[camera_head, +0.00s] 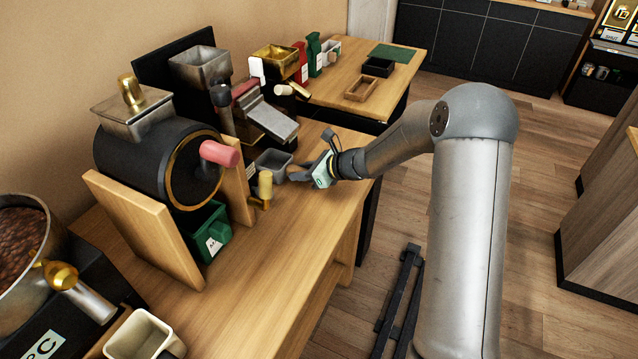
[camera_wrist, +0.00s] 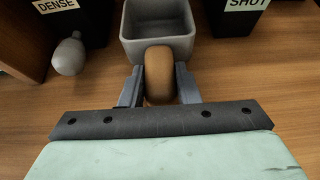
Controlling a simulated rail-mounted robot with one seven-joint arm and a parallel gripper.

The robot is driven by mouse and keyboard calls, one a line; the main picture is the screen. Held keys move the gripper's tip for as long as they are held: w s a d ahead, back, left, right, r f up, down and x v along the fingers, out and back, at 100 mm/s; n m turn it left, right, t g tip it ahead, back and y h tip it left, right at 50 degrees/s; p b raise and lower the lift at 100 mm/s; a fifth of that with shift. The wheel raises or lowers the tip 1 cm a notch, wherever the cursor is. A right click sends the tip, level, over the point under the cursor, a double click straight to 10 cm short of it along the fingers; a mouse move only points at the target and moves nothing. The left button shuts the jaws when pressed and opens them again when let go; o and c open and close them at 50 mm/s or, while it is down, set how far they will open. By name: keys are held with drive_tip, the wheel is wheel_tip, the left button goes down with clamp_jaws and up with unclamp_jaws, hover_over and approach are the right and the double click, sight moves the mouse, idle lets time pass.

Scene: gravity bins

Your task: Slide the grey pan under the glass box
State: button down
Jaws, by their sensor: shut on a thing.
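The grey pan (camera_head: 273,163) is a small open-topped box on the wooden bench, at the foot of a sloping metal chute. In the wrist view the grey pan (camera_wrist: 158,38) is straight ahead, upright, and looks empty. Its rounded brown handle (camera_wrist: 158,72) points toward me. My gripper (camera_head: 303,173) is shut on this handle, and in the wrist view the fingers of my gripper (camera_wrist: 160,84) sit on either side of it. I cannot make out a glass box in either view. I cannot tell whether the pan touches the bench.
A dark box marked SHUT (camera_wrist: 235,22) stands right of the pan in the wrist view. A grey knob (camera_wrist: 69,55) is at left. A brass-topped post (camera_head: 265,188) and green bin (camera_head: 209,232) stand nearby. The bench front (camera_head: 285,240) is clear.

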sight(293, 167)
drive_tip(key=shift+w+a, duration=0.5)
drive_tip(key=shift+a, duration=0.4)
drive_tip(key=shift+w+a, duration=0.5)
drive_tip(key=shift+a, duration=0.4)
drive_tip(key=c, duration=1)
unclamp_jaws()
drive_tip(key=shift+d, duration=0.1)
